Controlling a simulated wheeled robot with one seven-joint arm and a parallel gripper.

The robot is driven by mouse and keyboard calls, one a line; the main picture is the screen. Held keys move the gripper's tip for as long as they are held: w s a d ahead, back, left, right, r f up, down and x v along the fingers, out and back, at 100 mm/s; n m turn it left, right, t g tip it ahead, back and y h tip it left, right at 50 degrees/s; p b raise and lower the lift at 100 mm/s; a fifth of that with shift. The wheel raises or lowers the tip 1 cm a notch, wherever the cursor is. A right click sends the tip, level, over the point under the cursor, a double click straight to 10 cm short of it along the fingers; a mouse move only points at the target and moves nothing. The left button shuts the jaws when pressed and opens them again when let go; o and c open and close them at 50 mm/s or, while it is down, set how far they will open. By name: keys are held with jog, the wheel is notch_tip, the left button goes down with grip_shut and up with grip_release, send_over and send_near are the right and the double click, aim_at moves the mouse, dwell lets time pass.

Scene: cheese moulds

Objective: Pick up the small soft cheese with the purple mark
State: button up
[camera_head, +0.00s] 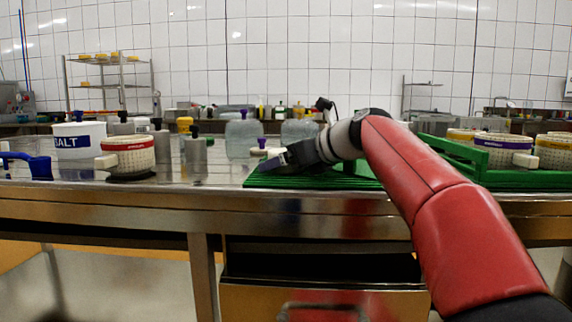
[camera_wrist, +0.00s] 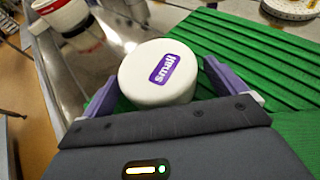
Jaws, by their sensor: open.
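The small soft cheese (camera_wrist: 147,85) is a white round with a purple label reading "small" on its top. In the wrist view it sits on a ridged green mat (camera_wrist: 285,78), between the two purple fingers of my gripper (camera_wrist: 162,86). The fingers are spread on either side of it; I cannot tell whether either touches it. In the head view my gripper (camera_head: 275,161) is low over the left part of the green mat (camera_head: 335,182).
A white mould with a red band (camera_head: 127,157) stands to the left, beside a salt tub (camera_head: 79,141) and a grey bottle (camera_head: 196,155). Clear jars (camera_head: 243,136) stand behind my gripper. A green crate (camera_head: 458,153) with moulds (camera_head: 503,150) is at the right.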

jog(key=c, duration=0.9)
jog(key=shift+r, duration=0.15)
notch_tip(320, 180, up, 20)
jog(key=p, duration=1.3)
